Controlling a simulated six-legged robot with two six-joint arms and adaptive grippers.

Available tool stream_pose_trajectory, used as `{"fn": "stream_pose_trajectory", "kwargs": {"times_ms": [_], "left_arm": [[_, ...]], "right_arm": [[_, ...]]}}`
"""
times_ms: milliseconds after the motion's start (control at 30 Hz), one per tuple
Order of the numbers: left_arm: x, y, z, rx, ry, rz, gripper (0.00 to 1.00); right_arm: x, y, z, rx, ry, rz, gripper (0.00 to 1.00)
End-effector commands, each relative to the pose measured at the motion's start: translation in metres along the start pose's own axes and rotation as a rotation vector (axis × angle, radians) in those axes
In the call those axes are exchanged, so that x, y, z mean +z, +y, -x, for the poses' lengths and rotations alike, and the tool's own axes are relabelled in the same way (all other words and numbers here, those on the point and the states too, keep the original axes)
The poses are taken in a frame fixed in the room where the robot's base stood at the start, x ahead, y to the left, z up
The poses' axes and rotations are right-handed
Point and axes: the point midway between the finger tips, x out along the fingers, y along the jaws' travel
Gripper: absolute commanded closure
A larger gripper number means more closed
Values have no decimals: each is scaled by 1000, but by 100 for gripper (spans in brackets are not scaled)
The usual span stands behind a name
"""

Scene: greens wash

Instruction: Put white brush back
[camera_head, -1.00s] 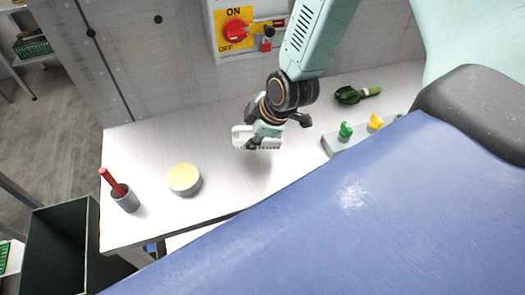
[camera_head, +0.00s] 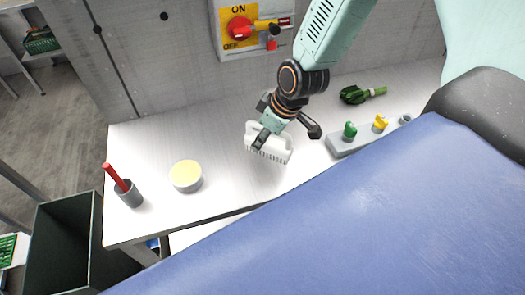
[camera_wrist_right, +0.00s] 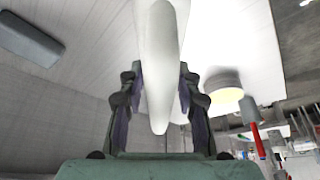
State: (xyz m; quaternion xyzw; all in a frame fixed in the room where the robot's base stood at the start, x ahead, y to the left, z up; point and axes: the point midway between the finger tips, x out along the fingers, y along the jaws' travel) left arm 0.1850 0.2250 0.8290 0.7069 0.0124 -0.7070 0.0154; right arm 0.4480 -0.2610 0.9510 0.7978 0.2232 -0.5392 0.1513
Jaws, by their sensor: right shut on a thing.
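The white brush (camera_head: 270,147) is in my right gripper (camera_head: 266,132), with its bristles pointing down above the white table (camera_head: 225,175). Whether the bristles touch the table I cannot tell. In the right wrist view the brush's pale body (camera_wrist_right: 158,60) lies between the two dark fingers of my right gripper (camera_wrist_right: 158,105). My left gripper is not in either view.
A grey cup (camera_head: 129,194) with a red handle and a round yellow-topped tub (camera_head: 186,176) stand at the left. A grey block (camera_head: 350,143) with green and yellow pieces and a green bundle (camera_head: 360,94) are at the right. A red switch (camera_head: 239,28) is on the wall.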

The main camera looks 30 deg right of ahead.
Motion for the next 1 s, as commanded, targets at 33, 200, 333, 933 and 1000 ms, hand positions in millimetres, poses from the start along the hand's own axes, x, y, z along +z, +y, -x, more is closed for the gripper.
{"fn": "stream_pose_trajectory", "kwargs": {"times_ms": [33,200,333,933,1000], "left_arm": [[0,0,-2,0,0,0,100],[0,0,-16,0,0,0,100],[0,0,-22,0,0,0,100],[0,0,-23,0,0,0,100],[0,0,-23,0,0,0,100]], "right_arm": [[1,0,-3,1,0,2,100],[9,0,-23,1,-1,4,100],[14,0,-34,1,0,3,100],[14,0,-37,0,1,3,52],[14,0,-36,0,1,3,46]]}}
